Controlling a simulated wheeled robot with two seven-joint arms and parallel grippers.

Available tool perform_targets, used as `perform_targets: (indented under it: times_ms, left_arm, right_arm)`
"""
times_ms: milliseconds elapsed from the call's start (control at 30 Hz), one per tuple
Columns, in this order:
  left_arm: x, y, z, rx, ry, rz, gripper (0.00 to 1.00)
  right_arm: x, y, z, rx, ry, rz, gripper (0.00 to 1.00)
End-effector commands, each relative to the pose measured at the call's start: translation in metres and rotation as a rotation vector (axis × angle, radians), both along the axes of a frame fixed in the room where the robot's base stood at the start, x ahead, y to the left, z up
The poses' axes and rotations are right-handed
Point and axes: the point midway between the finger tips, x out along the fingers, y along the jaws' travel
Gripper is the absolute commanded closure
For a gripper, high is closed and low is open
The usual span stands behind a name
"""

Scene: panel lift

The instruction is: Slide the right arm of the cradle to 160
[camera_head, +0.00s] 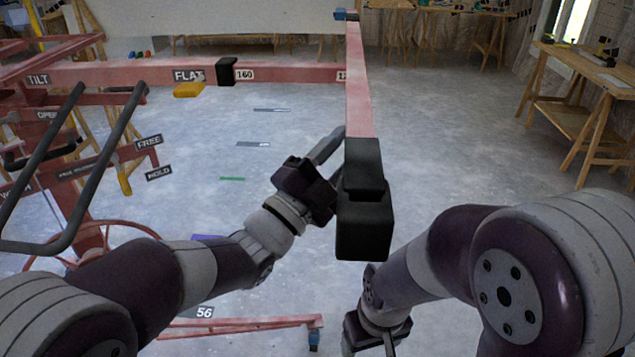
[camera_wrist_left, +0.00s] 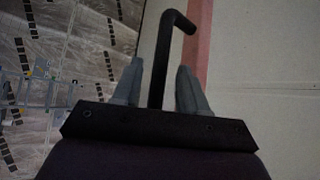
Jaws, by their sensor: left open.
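The cradle's right arm (camera_head: 358,95) is a red bar running toward me from the red crossbar (camera_head: 290,73), with a black block (camera_head: 363,222) at its near end. It meets the crossbar by a partly hidden label beginning "12". The 160 label (camera_head: 244,75) is further left, beside a black block (camera_head: 226,71). My left gripper (camera_head: 332,143) is beside the left side of the arm. In the left wrist view its open fingers (camera_wrist_left: 160,72) stand either side of a black bent rod (camera_wrist_left: 178,20), apart from it. My right gripper (camera_head: 385,345) hangs low; its fingers are mostly cut off.
A pale panel (camera_head: 200,18) lies behind the crossbar. On the left are a dark looped handle (camera_head: 75,225), a red wheel (camera_head: 90,225) and signs reading FREE (camera_head: 148,142) and HOLD (camera_head: 159,173). A wooden workbench (camera_head: 585,70) stands right. Floor between is largely clear.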

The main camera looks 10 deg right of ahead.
Motion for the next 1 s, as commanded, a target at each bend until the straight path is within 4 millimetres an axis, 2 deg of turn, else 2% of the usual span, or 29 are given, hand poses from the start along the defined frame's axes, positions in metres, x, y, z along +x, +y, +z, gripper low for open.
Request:
perform_targets:
  times_ms: [33,200,400,1000]
  left_arm:
    - [-0.005,0.010,-0.010,0.000,0.000,0.002,0.58]
    - [-0.025,0.044,-0.026,0.000,-0.001,0.004,0.58]
    - [-0.042,0.070,-0.037,0.001,0.000,0.002,0.58]
    - [-0.045,0.075,-0.038,0.000,0.000,0.000,0.58]
  right_arm:
    - [0.000,0.000,-0.010,0.000,0.000,0.000,0.27]
    - [0.000,0.000,-0.024,0.000,0.000,0.000,0.27]
    - [0.000,0.000,-0.031,0.000,0.000,0.000,0.27]
    - [0.000,0.000,-0.031,0.000,0.000,0.000,0.27]
